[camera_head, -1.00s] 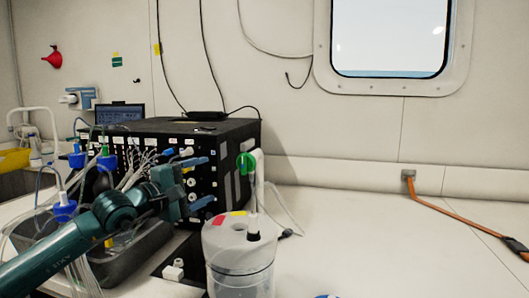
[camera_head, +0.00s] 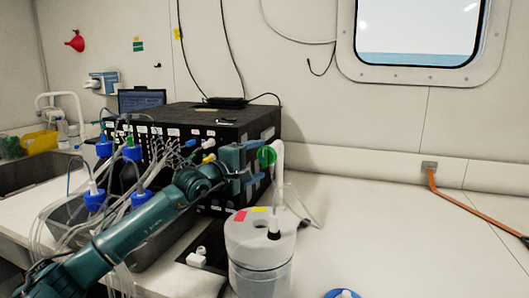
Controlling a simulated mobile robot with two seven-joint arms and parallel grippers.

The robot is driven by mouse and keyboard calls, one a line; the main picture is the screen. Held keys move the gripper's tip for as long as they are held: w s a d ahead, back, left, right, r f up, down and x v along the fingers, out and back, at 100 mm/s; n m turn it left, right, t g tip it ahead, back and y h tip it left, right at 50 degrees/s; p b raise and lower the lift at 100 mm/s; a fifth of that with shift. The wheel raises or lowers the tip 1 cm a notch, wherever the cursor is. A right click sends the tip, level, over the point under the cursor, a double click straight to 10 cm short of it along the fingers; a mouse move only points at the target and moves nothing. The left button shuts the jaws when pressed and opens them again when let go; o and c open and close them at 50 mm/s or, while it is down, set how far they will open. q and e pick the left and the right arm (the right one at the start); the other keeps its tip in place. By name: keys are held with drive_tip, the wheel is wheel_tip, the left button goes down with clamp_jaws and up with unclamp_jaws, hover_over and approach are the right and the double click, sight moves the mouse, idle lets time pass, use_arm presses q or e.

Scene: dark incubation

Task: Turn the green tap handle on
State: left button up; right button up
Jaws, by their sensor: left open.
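The green tap handle (camera_head: 267,155) sits on a white upright pipe above a clear, white-lidded container (camera_head: 260,248) on the bench. My left gripper (camera_head: 252,160) comes in from the left, in front of the black box. It is open, with its fingertips just left of the green handle. I cannot tell whether they touch it. Nothing shows between the fingers. My right gripper is not in view.
A black box (camera_head: 190,112) with cables and tubes stands behind my left arm. A grey tray (camera_head: 165,245) with blue-capped bottles is at the left. The bench (camera_head: 400,215) is mostly clear at the right.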

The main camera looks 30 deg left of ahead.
sight(262, 159)
use_arm(q)
drive_tip(key=shift+w+d+p, duration=0.15)
drive_tip(key=shift+w, duration=0.7)
drive_tip(key=shift+w+d+p, duration=0.15)
drive_tip(key=shift+w, duration=0.7)
drive_tip(key=shift+c, duration=0.4)
drive_tip(key=c, duration=0.9)
